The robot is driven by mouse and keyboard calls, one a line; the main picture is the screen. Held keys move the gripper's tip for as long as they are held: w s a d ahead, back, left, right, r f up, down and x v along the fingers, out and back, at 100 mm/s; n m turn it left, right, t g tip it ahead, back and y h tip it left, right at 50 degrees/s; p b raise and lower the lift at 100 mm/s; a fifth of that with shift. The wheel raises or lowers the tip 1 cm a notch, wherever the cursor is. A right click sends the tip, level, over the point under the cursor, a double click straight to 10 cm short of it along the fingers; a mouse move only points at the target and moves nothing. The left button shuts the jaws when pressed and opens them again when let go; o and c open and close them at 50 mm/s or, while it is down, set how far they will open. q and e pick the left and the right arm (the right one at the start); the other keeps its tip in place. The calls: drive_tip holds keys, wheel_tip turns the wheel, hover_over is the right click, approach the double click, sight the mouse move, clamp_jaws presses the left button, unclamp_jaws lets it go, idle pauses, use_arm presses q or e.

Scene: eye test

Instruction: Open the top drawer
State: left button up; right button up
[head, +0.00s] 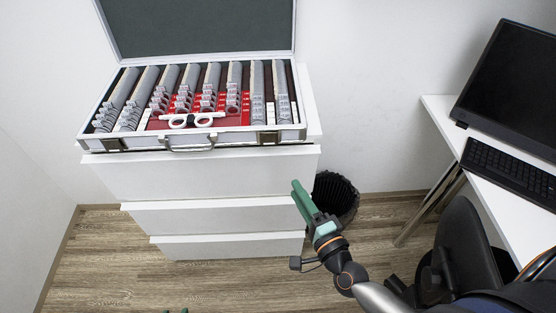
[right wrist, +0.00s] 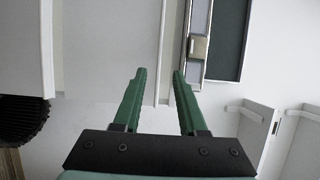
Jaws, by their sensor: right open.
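The white chest (head: 314,112) stands against the wall. Its top drawer (head: 200,178) is the wide white front just under the chest top and looks closed; I see no separate handle on it. Its front also shows in the right wrist view (right wrist: 108,45). My right gripper (head: 297,190) is open and empty, near the right end of the top drawer's front. In the right wrist view its two green fingers (right wrist: 157,72) are apart, with nothing between them; contact with the drawer cannot be told.
An open lens case (head: 240,137) sits on the chest. Two lower drawers (head: 215,218) look closed. A dark bin (head: 343,197) stands right of the chest, close behind my right gripper. A desk (head: 437,108) with monitor and keyboard is at right. Floor in front is clear.

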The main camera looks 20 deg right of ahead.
approach(276, 159)
drive_tip(key=w+r, duration=0.1)
drive_tip(key=w, duration=0.1)
drive_tip(key=w+a+r, duration=0.1)
drive_tip(key=w, duration=0.1)
drive_tip(key=w+a+r, duration=0.1)
drive_tip(key=w+r, duration=0.1)
drive_tip(key=shift+w, duration=0.35)
clamp_jaws()
idle(1.2)
